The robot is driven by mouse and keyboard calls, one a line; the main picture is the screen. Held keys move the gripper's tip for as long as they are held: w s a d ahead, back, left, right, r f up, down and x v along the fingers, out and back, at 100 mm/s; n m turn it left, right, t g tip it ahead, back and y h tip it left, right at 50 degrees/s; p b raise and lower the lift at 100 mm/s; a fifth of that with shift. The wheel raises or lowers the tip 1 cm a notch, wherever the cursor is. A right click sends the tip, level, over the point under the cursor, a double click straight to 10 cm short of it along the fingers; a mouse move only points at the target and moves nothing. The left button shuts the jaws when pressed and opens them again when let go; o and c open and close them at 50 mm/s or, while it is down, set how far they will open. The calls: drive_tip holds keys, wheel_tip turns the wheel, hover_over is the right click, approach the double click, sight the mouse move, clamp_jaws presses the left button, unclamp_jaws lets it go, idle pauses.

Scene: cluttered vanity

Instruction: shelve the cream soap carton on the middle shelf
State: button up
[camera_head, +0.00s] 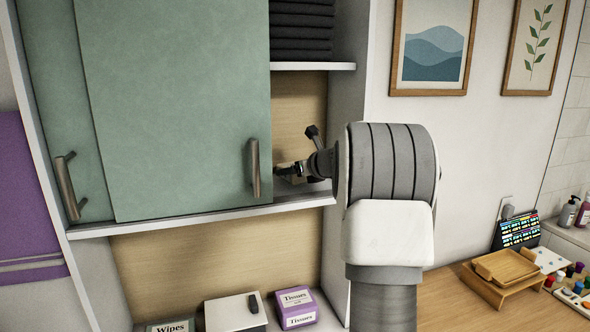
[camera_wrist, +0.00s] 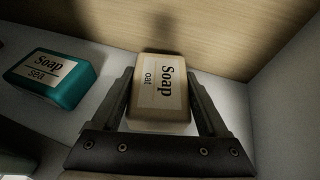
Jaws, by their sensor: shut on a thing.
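The cream soap carton (camera_wrist: 158,94), labelled "Soap oat", is between the fingers of my gripper (camera_wrist: 163,92) in the wrist view. My gripper is shut on it. The carton is inside the cabinet, over the light middle shelf (camera_wrist: 98,118), with the wooden back panel behind it. I cannot tell whether its underside touches the shelf. In the head view, my gripper (camera_head: 292,170) reaches into the open right part of the middle shelf (camera_head: 290,199), and the carton is mostly hidden there.
A teal soap carton (camera_wrist: 57,80) labelled "Soap sea" lies on the shelf left of the gripper. The cabinet side wall (camera_wrist: 290,95) is close on the right. Green sliding doors (camera_head: 170,110) cover the shelf's left part. Folded dark towels (camera_head: 302,30) sit above.

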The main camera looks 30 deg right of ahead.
drive_tip(key=shift+f+b, duration=0.35)
drive_tip(key=shift+f, duration=0.15)
idle(0.5)
drive_tip(key=o, duration=1.3)
drive_tip(key=shift+s, duration=0.1)
drive_tip(key=b+v, duration=0.2)
drive_tip(key=v, duration=1.5)
drive_tip(key=shift+s+r, duration=0.15)
